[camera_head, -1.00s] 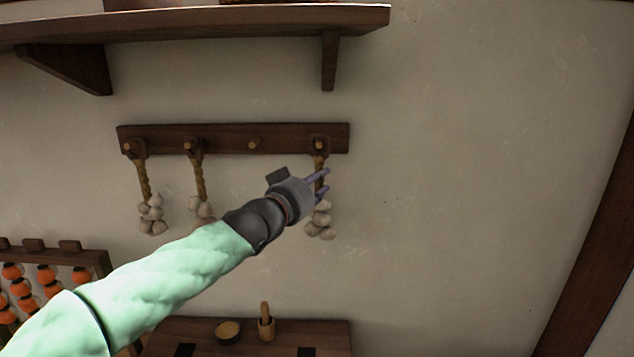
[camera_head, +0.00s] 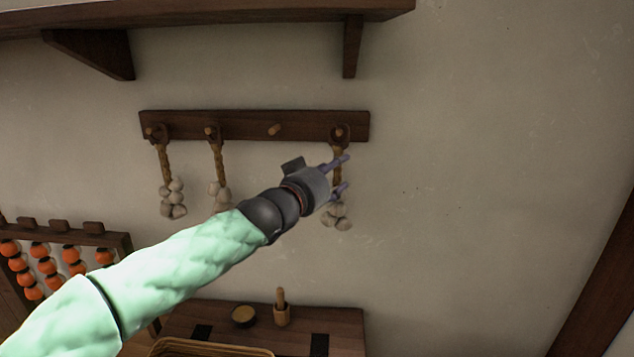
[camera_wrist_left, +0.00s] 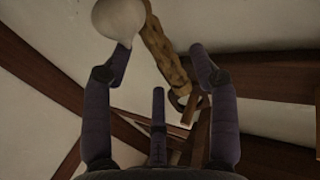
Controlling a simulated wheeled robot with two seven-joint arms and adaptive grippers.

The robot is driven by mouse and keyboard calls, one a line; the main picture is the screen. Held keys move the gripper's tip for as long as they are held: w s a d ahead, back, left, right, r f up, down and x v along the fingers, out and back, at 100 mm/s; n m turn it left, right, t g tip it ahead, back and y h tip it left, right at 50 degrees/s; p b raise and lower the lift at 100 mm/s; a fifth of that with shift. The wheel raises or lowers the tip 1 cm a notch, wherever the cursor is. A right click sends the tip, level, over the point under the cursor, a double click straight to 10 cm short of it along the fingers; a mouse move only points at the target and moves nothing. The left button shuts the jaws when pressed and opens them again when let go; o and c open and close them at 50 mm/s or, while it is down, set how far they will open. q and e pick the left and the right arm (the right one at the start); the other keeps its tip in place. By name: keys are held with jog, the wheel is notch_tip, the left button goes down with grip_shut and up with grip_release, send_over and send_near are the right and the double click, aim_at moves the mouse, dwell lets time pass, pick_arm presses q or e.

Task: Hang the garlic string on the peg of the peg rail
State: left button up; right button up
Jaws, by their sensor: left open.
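The peg rail (camera_head: 300,126) is a dark wooden board on the wall with several pegs; the third peg from the left (camera_head: 274,130) is bare. A garlic string (camera_head: 338,215) hangs from the rightmost peg (camera_head: 339,132), its braided cord partly hidden behind my fingers. My left gripper (camera_head: 340,174) is open in front of that string. In the left wrist view, the braid (camera_wrist_left: 163,50) and a pale garlic bulb (camera_wrist_left: 118,18) show beyond the open fingers (camera_wrist_left: 162,62). Two more garlic strings hang on the left pegs (camera_head: 172,195) (camera_head: 220,190). My right gripper is not in view.
A shelf (camera_head: 230,18) with brackets juts out above the rail. Below stands a wooden table (camera_head: 340,322) with a bowl (camera_head: 243,316) and a mortar (camera_head: 282,313). A rack of orange items (camera_head: 60,262) is at left. The wall at right is bare.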

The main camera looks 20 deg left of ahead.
pick_arm(q)
jog(key=v, duration=1.1)
notch_tip(320, 180, up, 22)
jog(key=p, duration=2.1)
jog(key=shift+f, duration=0.2)
